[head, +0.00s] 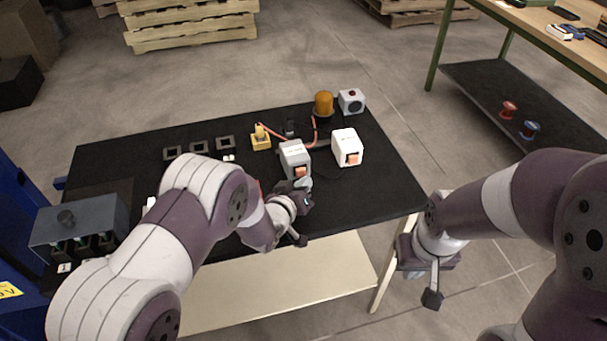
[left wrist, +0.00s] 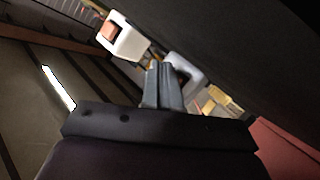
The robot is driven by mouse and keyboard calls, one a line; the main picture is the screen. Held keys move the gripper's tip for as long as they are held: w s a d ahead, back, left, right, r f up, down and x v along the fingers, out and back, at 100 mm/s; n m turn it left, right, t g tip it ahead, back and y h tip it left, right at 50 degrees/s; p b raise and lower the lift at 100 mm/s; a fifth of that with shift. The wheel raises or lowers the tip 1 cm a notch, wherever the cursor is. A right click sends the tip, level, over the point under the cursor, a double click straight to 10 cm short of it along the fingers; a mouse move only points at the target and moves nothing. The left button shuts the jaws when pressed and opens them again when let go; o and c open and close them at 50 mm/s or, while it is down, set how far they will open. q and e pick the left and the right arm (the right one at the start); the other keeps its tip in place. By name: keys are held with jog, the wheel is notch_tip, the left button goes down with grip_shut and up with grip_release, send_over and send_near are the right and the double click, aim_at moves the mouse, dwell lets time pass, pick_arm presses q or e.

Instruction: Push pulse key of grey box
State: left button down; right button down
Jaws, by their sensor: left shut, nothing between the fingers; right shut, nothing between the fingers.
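The grey box (head: 295,154) stands upright on the black table, with an orange key (head: 300,172) on its near face. My left gripper (head: 304,184) is shut and empty, its fingertips right in front of the grey box, just below the orange key. In the left wrist view the shut fingers (left wrist: 161,82) point at the grey box (left wrist: 187,72) and hide part of its face; I cannot tell whether they touch. My right gripper (head: 433,290) is shut and empty, low beyond the table's right front edge.
A white box (head: 347,146) with an orange key stands right of the grey box. A grey unit (head: 79,224) is at far left. The table's right front corner (head: 385,200) is clear.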

pick_arm(q)
jog(key=shift+w+a+r+t, duration=0.15)
jog(key=shift+w+r, duration=0.15)
jog(key=shift+r, duration=0.15)
jog(key=shift+w+a+r+t, duration=0.15)
jog(key=shift+w+r, duration=0.1)
jog(key=shift+r, duration=0.2)
pick_arm(e)
jog(key=shift+w+r, duration=0.1)
pick_arm(q)
jog(key=shift+f, duration=0.1)
pick_arm(e)
jog(key=shift+w, duration=0.15)
pick_arm(q)
jog(key=shift+d, duration=0.1)
jog(key=shift+s+d+p, duration=0.1)
jog(key=shift+s+p, duration=0.15)
jog(key=shift+p, duration=0.15)
jog(key=shift+s+f, duration=0.2)
jog(key=shift+s, duration=0.35)
jog(key=s, duration=0.1)
jog(key=s+d+p, duration=0.1)
jog(key=shift+s+f, duration=0.2)
jog(key=shift+s, duration=0.1)
jog(key=shift+s+d+f, duration=0.1)
jog(key=shift+s+f, duration=0.1)
pick_arm(e)
jog(key=shift+w+a+r, duration=0.25)
jog(key=shift+a+r, duration=0.05)
jog(key=shift+r, duration=0.3)
